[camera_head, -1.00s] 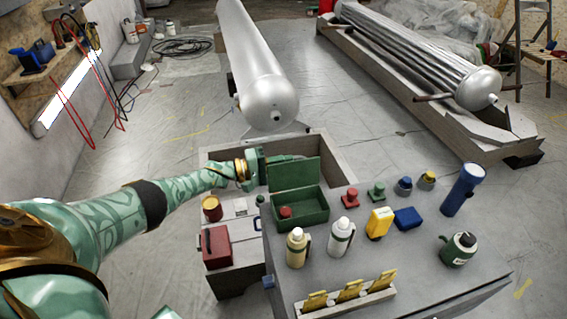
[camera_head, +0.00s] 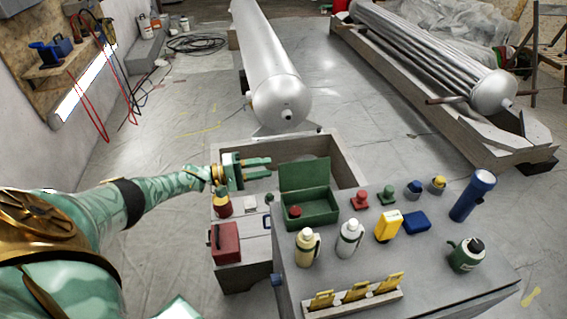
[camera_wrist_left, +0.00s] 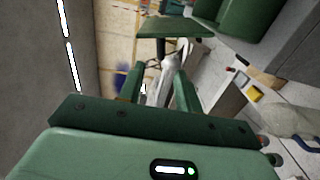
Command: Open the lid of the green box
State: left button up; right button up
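The green box (camera_head: 318,216) sits on the grey workbench top at its back left corner. Its lid (camera_head: 304,175) stands up, roughly vertical, along the back edge, so the box is open and a red-topped item (camera_head: 295,211) shows inside. My left gripper (camera_head: 271,168) is just left of the lid, apart from it, with its fingers spread and nothing between them. In the left wrist view the two fingers (camera_wrist_left: 160,72) are also apart and empty, with a green panel that looks like the lid (camera_wrist_left: 175,28) beyond them. My right gripper is out of view.
Stamps, bottles, a yellow block (camera_head: 387,226), a blue block (camera_head: 416,222) and a blue flashlight (camera_head: 472,195) stand right of the box. A red box (camera_head: 225,243) is on the lower surface at left. A large silver cylinder (camera_head: 280,95) lies behind the bench.

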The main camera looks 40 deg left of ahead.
pick_arm(q)
jog(key=v, duration=0.6)
jog(key=shift+s+a, duration=0.2)
